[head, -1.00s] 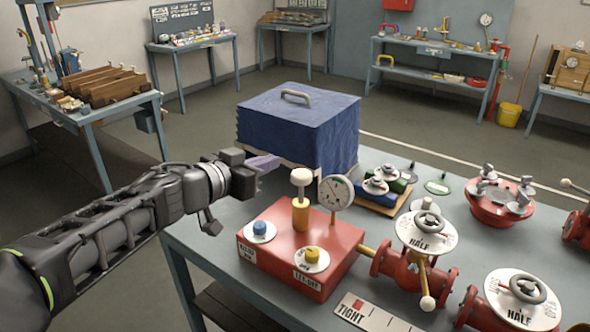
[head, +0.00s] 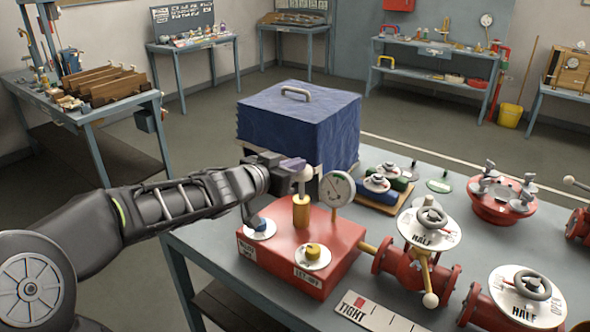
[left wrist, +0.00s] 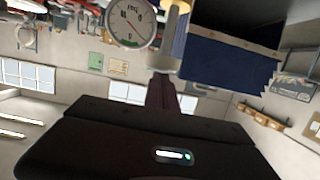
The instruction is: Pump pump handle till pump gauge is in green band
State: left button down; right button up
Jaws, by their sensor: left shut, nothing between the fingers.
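The pump is a red box (head: 322,246) on the near table. A yellow collar (head: 301,212) stands on its top, and the pump handle (head: 304,186), pale with a rounded knob, rises from the collar. The round white pump gauge (head: 337,188) stands just right of the handle; its needle is too small to read surely. My left gripper (head: 292,165) is shut and empty at the knob, partly covering it; I cannot tell if they touch. In the left wrist view, the dark fingers (left wrist: 163,92) reach toward the handle (left wrist: 172,38), with the gauge (left wrist: 130,22) beside it. My right gripper is out of view.
A blue knob (head: 262,226) and a yellow knob (head: 313,251) sit on the pump's top. A blue covered box (head: 300,125) stands behind. Red valves with handwheels (head: 432,220) stand to the right. A "TIGHT" scale plate (head: 372,312) lies in front.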

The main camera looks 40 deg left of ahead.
pick_arm(q)
notch_tip(320, 180, down, 5)
jog(key=b, duration=0.3)
jog(key=shift+b, duration=0.3)
jog(key=shift+s, duration=0.1)
jog(key=shift+d+r, duration=0.1)
